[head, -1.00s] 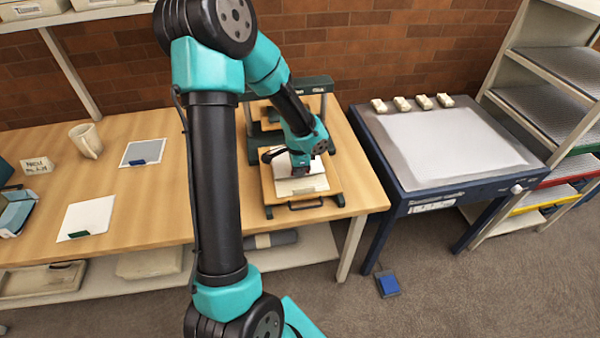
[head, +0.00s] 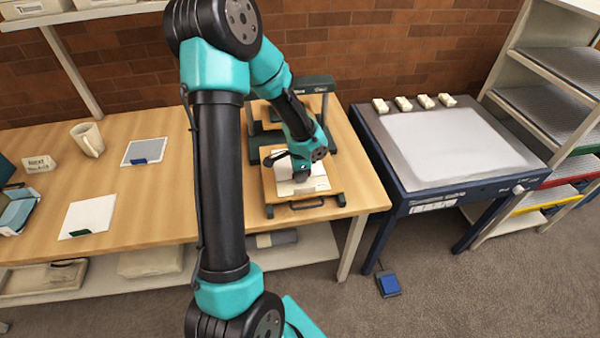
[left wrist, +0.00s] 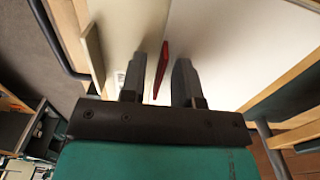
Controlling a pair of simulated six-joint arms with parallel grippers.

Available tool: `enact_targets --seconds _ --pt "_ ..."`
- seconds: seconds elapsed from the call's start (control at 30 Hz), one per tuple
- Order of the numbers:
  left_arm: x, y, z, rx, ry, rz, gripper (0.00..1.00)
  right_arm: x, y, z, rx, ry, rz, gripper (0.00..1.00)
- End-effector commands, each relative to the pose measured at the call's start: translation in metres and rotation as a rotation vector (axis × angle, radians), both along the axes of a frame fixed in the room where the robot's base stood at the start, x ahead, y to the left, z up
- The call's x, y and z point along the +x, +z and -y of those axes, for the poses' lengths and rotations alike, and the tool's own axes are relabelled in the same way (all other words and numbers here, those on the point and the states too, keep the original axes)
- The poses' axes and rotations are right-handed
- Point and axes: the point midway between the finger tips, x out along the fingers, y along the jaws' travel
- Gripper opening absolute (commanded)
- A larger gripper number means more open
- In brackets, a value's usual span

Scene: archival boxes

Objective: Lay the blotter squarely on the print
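My left gripper (head: 301,178) is low over the wooden press board (head: 334,192). In the left wrist view its fingers (left wrist: 160,64) stand apart, with a gap on each side of an upright red tab (left wrist: 161,72). The tab is at the edge of a white sheet (left wrist: 225,45), which looks like the blotter (head: 312,172), lying on the board. A cream surface (left wrist: 118,30), perhaps the print or its mount, shows on the other side of the tab. My gripper hides part of the sheet, so I cannot tell how square it lies. My right gripper is not in view.
The dark press frame (head: 330,105) stands behind the board. On the table at left are a grey sheet with a blue tab (head: 145,150), a white sheet with a green tab (head: 90,215) and a mug (head: 88,139). A grey-topped table (head: 450,145) stands at right.

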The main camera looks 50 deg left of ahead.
Motion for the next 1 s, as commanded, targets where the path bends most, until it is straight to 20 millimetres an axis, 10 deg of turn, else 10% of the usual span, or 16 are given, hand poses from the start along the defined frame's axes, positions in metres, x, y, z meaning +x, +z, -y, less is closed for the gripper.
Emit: enact_targets --seconds 0.27,1.0 --pt "0.001 0.011 -0.001 0.003 0.000 0.003 0.29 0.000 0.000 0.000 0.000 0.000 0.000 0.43" --pt "0.000 0.121 0.000 0.000 0.000 0.001 0.29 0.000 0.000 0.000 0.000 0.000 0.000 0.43"
